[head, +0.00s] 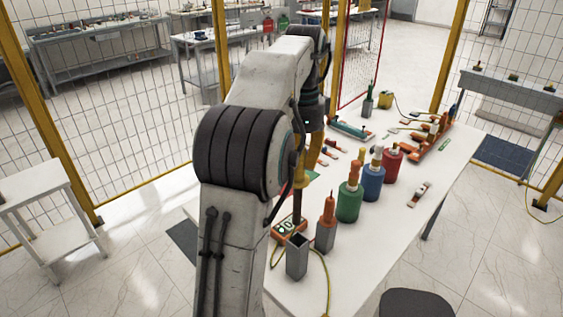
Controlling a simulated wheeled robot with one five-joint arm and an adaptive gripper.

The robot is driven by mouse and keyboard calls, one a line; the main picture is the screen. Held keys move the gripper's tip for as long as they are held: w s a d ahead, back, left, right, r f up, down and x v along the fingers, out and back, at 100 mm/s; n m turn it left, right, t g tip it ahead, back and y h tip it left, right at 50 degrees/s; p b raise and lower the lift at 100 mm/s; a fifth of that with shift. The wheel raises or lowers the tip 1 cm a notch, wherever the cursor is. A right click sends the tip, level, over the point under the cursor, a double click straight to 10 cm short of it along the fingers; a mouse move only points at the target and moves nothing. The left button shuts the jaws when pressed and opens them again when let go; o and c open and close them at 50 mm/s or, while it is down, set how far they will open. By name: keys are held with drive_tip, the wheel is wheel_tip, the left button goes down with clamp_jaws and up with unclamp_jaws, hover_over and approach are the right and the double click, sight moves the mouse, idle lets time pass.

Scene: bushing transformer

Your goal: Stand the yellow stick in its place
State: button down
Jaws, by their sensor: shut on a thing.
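My gripper (304,155) hangs down at the end of my arm, partly hidden behind the arm's large joint. It is shut on the yellow stick (298,182), which points down close to upright with a dark lower part. The stick's lower end is near an empty-looking grey square holder (297,258) at the table's near end. The stick shows behind and above this holder, and I cannot tell the gap. A second grey holder (326,236) beside it, to the right, has an orange stick (329,209) in it.
Green (349,204), blue (373,183) and red (392,167) bottles stand right of the holders on the white table (400,225). An orange-and-white device (285,229) lies behind the empty holder, with a yellow cable nearby. A farther grey holder (368,107) holds a green stick.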

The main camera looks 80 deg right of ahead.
sight(299, 223)
drive_tip(key=shift+s+a+r, duration=0.1)
drive_tip(key=shift+s+r, duration=0.1)
drive_tip(key=shift+s, duration=0.15)
drive_tip(key=shift+m, duration=0.3)
drive_tip(key=shift+f+b, duration=0.9)
drive_tip(key=shift+f, duration=0.85)
drive_tip(key=shift+f+b, duration=5.55)
drive_tip(key=shift+f, duration=1.7)
drive_tip(key=shift+f+b, duration=0.3)
drive_tip(key=shift+f, duration=0.05)
